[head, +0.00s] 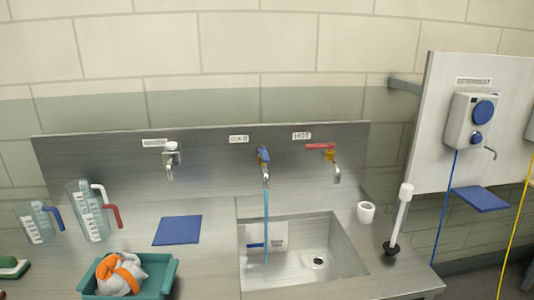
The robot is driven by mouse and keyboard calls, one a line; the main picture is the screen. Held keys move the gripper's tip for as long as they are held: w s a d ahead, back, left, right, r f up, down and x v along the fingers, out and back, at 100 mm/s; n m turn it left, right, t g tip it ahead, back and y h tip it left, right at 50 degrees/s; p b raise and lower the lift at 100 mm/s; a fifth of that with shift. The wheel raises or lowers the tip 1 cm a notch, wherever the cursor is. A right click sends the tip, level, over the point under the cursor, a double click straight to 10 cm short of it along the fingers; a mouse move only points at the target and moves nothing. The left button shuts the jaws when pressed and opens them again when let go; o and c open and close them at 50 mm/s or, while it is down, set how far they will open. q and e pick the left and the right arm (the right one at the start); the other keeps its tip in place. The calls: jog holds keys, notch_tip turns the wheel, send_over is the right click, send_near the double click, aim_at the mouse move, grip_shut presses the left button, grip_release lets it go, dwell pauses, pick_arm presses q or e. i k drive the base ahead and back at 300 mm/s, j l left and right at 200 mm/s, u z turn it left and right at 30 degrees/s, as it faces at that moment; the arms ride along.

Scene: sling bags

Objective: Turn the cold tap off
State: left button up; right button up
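The cold tap (264,158) has a blue lever and hangs on the steel backsplash, just right of a small label that seems to read COLD (239,139). Its lever appears to point out from the wall, roughly in line with the spout. A thin blue stream of water (266,215) runs from its spout down into the sink (340,255). The hot tap (330,157), right of it under the HOT label (302,136), has a red lever turned sideways to the left. No water shows under it. Neither of my grippers is in view.
A third tap (171,158) is at the left. On the counter are clear jugs (90,215), a blue mat (178,230), a teal tray (166,278) with an orange-and-white bundle, a white cup (366,212) and a plunger (399,220). A wall heater unit (470,122) is at right.

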aim_at(263, 149)
jog(key=i+j+u, duration=0.15)
jog(key=u, duration=0.2)
jog(key=i+j+u, duration=0.15)
jog(key=j+u, duration=0.2)
